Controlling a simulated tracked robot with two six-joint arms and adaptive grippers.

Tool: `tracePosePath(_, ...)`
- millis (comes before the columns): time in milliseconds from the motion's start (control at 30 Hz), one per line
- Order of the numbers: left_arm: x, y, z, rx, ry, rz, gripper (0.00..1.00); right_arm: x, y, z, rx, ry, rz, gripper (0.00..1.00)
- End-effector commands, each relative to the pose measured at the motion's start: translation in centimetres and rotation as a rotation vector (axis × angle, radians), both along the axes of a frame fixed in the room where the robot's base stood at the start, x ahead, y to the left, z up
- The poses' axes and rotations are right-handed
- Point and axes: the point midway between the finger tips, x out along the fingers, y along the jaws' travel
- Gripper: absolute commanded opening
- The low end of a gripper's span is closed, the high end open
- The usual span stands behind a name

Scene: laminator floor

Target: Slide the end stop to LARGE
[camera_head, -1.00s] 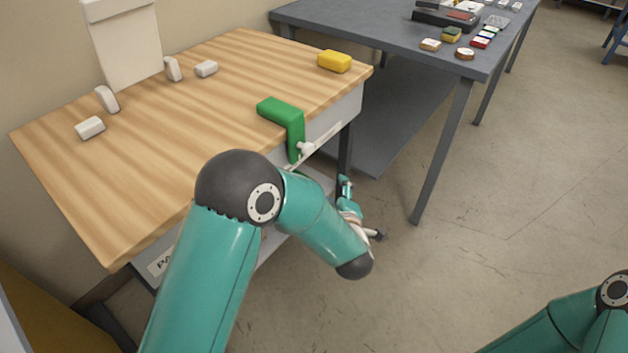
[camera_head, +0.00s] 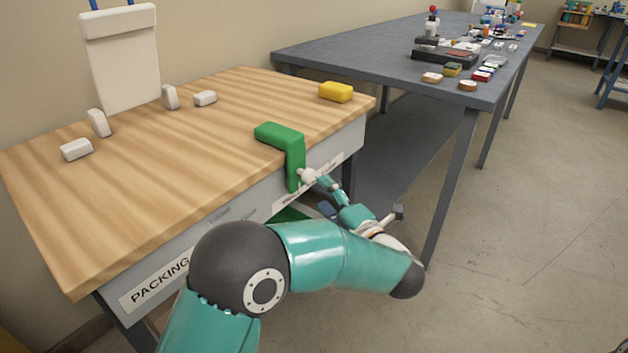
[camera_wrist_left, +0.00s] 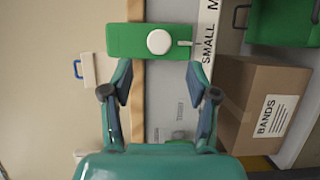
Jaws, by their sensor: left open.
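The end stop (camera_head: 280,134) is a green L-shaped piece that hangs over the front edge of the wooden bench top, with a white round knob (camera_head: 306,176) on its front. In the left wrist view the green end stop (camera_wrist_left: 125,42) and its white knob (camera_wrist_left: 159,41) lie just past the fingertips. A small pointer (camera_wrist_left: 185,43) on it is beside the word SMALL (camera_wrist_left: 208,44); part of an M shows further along the strip. My left gripper (camera_head: 325,183) is close to the knob. In the wrist view my left gripper (camera_wrist_left: 158,76) is open and empty. My right gripper is not in view.
The bench top (camera_head: 150,200) carries several white blocks and a yellow block (camera_head: 336,92). A grey table (camera_head: 385,50) with small items stands behind. A cardboard box marked BANDS (camera_wrist_left: 262,105) sits at the right of the wrist view. The floor at right is clear.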

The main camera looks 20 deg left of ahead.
Motion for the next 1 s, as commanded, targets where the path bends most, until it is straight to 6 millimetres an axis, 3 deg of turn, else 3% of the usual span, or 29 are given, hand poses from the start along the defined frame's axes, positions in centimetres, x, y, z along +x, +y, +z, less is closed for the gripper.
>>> tracePosePath(200,3.1,3.5,-0.1,-0.001,0.0,0.002,0.59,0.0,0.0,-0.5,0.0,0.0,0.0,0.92)
tracePosePath(400,5.0,5.3,-0.1,0.001,0.001,-0.001,0.59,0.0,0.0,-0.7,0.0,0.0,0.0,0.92)
tracePosePath(833,5.6,5.9,0.0,0.001,0.001,-0.003,0.59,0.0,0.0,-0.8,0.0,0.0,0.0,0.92)
tracePosePath(1000,5.6,5.9,0.0,0.001,0.001,-0.003,0.33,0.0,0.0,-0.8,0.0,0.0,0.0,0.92)
